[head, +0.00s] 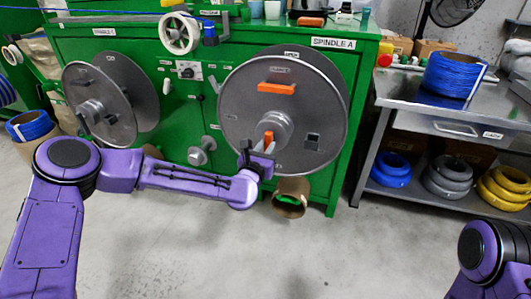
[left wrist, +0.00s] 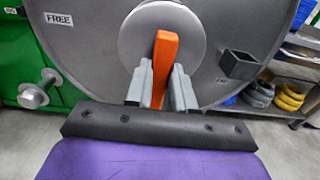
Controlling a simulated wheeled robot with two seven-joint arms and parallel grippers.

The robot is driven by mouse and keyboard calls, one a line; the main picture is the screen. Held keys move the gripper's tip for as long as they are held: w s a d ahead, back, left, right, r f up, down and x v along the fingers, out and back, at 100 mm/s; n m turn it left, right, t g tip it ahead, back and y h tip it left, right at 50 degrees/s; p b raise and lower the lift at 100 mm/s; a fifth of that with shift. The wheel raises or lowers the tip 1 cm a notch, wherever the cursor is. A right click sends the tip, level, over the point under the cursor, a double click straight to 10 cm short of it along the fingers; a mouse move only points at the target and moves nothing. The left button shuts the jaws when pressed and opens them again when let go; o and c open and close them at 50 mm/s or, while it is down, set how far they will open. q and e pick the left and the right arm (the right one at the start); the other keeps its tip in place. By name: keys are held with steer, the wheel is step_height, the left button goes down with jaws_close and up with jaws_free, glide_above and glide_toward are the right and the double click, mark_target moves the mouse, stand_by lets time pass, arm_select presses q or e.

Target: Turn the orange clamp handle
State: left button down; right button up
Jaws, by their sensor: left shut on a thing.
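The grey reel disc (head: 330,120) labelled SPINDLE A is on the front of the green machine, with a round hub (head: 272,127) at its middle. The orange clamp handle (head: 267,138) stands at the hub's lower front; in the left wrist view the handle (left wrist: 164,52) points up, nearly upright, in front of the hub. My left gripper (head: 262,153) is at the handle. In the left wrist view its two grey fingers (left wrist: 160,86) stand on either side of the handle's lower part, shut on it. The handle's lower end is hidden by my gripper. My right gripper is out of view.
A second orange bar (head: 277,88) is on the disc above the hub. A square grey socket (left wrist: 239,65) juts from the disc at right. Another grey reel (head: 112,95) is at left. A steel table (head: 440,123) with cable coils stands at right. A FREE label (left wrist: 58,18) shows.

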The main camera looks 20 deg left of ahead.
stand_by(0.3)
arm_select(q)
steer(key=c, duration=1)
jaws_free()
steer(key=shift+o, duration=0.2)
steer(key=s, duration=1)
steer(key=shift+s+a, duration=0.2)
steer(key=shift+s, duration=0.1)
steer(key=shift+r, duration=0.1)
